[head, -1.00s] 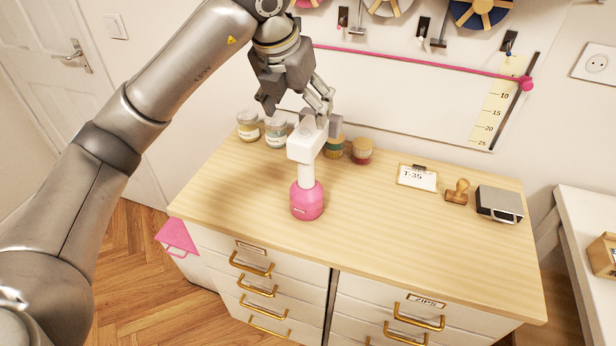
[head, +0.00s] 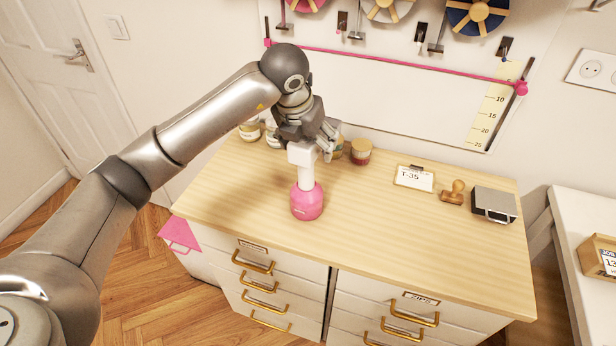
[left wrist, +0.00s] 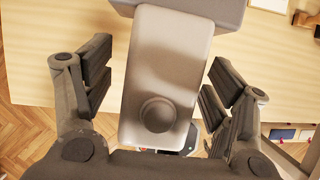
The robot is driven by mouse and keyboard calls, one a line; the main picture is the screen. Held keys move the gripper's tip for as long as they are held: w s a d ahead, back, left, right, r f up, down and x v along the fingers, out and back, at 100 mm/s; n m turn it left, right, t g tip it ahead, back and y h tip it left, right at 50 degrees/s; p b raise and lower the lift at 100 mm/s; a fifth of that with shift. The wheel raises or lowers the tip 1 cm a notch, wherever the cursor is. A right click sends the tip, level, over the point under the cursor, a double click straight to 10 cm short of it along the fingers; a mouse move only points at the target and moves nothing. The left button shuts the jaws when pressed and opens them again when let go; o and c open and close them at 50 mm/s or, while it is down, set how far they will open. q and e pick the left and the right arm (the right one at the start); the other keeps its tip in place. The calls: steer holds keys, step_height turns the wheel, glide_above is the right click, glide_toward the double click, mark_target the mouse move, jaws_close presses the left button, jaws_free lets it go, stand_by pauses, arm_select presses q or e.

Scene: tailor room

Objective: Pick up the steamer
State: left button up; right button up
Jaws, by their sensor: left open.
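The steamer (head: 306,199) stands upright on the wooden tabletop, with a pink round base, a white neck and a white head. My left gripper (head: 313,143) is at the steamer's head, coming down from behind and above, and hides part of it. In the left wrist view the steamer's white head (left wrist: 165,75) with a round button lies between the two open fingers of my left gripper (left wrist: 155,92). Gaps show on both sides, so the fingers do not touch it there. My right gripper is not in view.
Several jars (head: 361,152) stand behind the steamer at the back edge of the cabinet top (head: 400,225). A T-35 card (head: 414,178), a wooden stamp (head: 453,193) and a grey box (head: 494,205) lie to the right. The front of the top is clear.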

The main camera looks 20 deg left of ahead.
arm_select(q)
jaws_close()
steer(key=shift+w+r, duration=0.1)
steer(key=shift+r, duration=0.05)
stand_by(0.5)
steer(key=shift+r, duration=0.15)
